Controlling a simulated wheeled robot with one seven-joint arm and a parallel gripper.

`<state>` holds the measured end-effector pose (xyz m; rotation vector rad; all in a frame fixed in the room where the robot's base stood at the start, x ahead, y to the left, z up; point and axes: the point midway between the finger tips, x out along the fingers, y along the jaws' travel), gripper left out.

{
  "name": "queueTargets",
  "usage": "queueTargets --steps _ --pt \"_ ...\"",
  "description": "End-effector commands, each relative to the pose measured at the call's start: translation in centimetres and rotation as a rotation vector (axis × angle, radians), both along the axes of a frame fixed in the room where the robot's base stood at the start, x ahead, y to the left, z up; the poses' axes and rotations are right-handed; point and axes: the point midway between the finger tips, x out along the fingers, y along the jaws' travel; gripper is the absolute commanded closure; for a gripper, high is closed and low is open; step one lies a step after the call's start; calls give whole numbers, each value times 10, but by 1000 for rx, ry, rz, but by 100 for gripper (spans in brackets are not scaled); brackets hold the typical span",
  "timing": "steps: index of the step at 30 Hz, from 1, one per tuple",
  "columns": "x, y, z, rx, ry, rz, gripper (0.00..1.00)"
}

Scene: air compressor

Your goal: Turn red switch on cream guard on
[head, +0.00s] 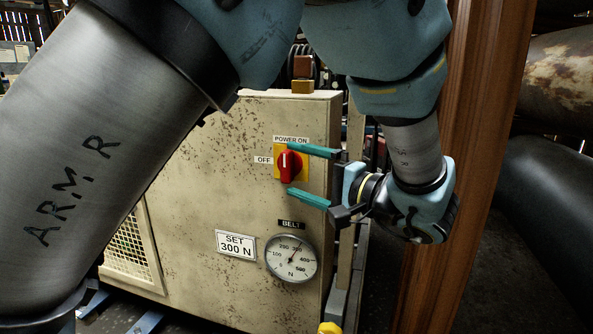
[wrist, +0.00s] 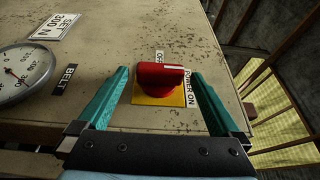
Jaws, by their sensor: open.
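The red switch (head: 289,166) sits on a yellow plate on the cream guard (head: 205,195). In the head view its handle stands roughly upright, below the POWER ON label and right of the OFF label. In the wrist view the red switch (wrist: 160,76) lies crosswise, and its white mark points right, toward POWER ON. My gripper (head: 290,169) is open, with one teal finger above the switch and one below. In the wrist view my gripper (wrist: 160,74) has its fingers on either side of the switch, with gaps showing.
A round belt gauge (head: 291,258) and a SET 300 N label (head: 235,244) are on the guard below the switch. A brown post (head: 475,150) stands close to the right of my wrist. Dark pipes lie beyond it.

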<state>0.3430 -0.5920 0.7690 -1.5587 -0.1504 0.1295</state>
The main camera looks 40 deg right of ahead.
Motion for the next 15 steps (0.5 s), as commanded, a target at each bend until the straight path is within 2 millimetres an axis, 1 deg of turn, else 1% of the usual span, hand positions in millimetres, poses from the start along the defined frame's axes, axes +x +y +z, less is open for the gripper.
queueTargets --steps 9,12,15 --pt "-61 -11 0 1 -1 -3 0" --pt "-77 -14 0 0 0 -3 0" --pt "-88 -16 -1 1 -1 -2 0"
